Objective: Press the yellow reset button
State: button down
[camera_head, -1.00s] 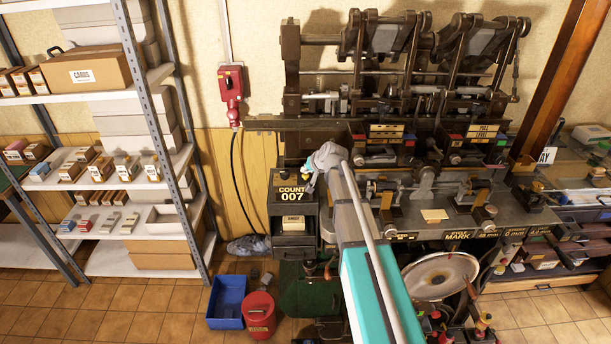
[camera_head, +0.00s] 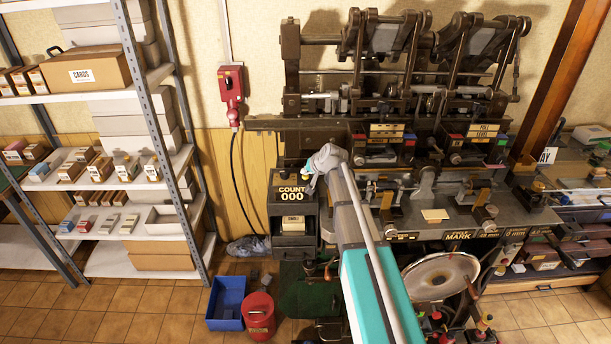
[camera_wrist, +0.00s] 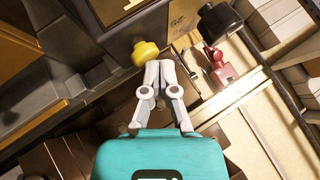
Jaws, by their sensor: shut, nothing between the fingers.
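The yellow reset button (camera_wrist: 146,53) shows as a round cap in the wrist view, just beyond my fingertips. My gripper (camera_wrist: 162,63) has its fingers together, with the tips at the button's lower right edge; they look to be touching it or very close. In the head view my gripper (camera_head: 311,182) is at the upper right of the dark counter box (camera_head: 273,213), and the arm and wrist largely hide the button. The count display (camera_head: 291,196) reads 000.
The cam press (camera_head: 420,120) fills the wall behind my arm. A red switch box (camera_head: 231,85) with a cable hangs on the wall. A black knob (camera_wrist: 222,17) stands right of the button. A blue bin (camera_head: 226,304) and red can (camera_head: 259,316) are on the floor.

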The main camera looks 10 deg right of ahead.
dwell(0.4)
jog(key=shift+r+p, duration=0.9)
jog(key=shift+p, duration=0.05)
jog(key=shift+r+p, duration=2.5)
jog(key=shift+r, duration=0.05)
jog(key=shift+f, duration=0.1)
jog(key=s+a+f+n+g+h+b, duration=0.1)
jog(key=s+f+b, duration=0.3)
jog(key=s, duration=0.7)
jog(key=s+a+f+n+g+h+b, duration=0.1)
jog(key=s+f+g+b, duration=0.3)
jog(key=s+f, duration=0.4)
jog(key=s+a+f+n+g+h+b, duration=0.1)
jog(key=s+f+b, duration=0.4)
jog(key=s, duration=0.9)
notch_tip(320, 180, down, 2)
jog(key=shift+f+n+g+h+b, duration=0.1)
jog(key=shift+n+g+h+b, duration=0.3)
jog(key=shift+g, duration=0.8)
